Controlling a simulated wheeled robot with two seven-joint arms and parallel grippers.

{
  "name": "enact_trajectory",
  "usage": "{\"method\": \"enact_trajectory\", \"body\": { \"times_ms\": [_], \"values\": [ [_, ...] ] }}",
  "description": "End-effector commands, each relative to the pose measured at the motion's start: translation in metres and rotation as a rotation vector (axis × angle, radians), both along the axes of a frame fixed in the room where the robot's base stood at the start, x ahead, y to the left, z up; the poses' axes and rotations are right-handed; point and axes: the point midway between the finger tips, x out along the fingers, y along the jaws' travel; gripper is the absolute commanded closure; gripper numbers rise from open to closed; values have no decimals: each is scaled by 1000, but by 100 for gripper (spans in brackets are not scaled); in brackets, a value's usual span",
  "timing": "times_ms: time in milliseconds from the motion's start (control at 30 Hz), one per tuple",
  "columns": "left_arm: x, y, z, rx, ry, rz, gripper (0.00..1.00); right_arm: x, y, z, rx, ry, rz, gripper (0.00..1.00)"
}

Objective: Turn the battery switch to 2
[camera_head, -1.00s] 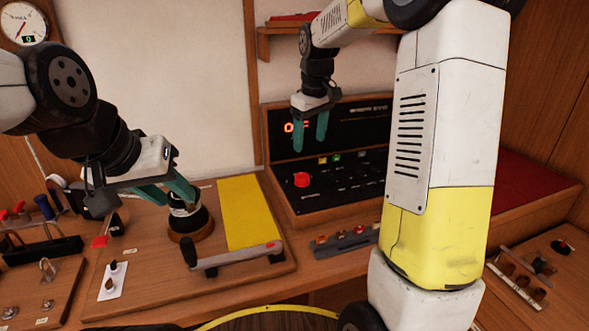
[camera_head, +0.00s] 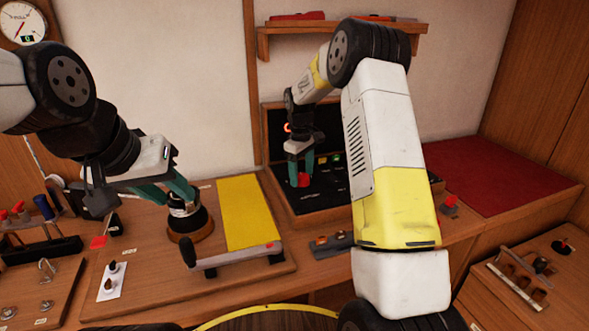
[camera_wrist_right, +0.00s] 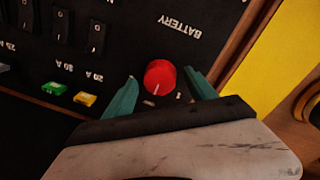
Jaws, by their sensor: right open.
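The battery switch is a round red knob (camera_wrist_right: 160,77) on a black panel (camera_wrist_right: 120,20), with the word BATTERY printed by it. In the head view the knob (camera_head: 304,180) is partly covered by my right gripper (camera_head: 301,180). My right gripper's green fingers (camera_wrist_right: 160,92) are open, one on each side of the knob, with gaps visible. My left gripper (camera_head: 180,199) is at a dark round winch-like drum (camera_head: 190,222) on the wooden board; whether its fingers grip it is unclear.
Rocker switches (camera_wrist_right: 97,38) and green and yellow buttons (camera_wrist_right: 85,98) sit near the knob. A yellow sheet (camera_head: 247,212) and a handled bar (camera_head: 228,256) lie on the left board. A shelf (camera_head: 340,35) hangs above the panel.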

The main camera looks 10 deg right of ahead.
Motion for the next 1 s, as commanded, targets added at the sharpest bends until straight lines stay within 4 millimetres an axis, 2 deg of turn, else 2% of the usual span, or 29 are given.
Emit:
{"method": "enact_trajectory", "body": {
  "times_ms": [300, 367, 633, 1000],
  "values": [
    [0, 0, 0, 0, 0, 0, 64, 0, 0, -4, 0, -1, 0, 35],
    [0, 0, 0, 0, 0, 0, 64, 0, 0, -4, -1, -1, 0, 44],
    [0, 0, 0, 0, 0, 0, 64, 0, 0, -4, 0, -1, 0, 97],
    [0, 0, 0, 0, 0, 0, 64, 0, 0, -4, -1, -1, -67, 97]
  ]
}}
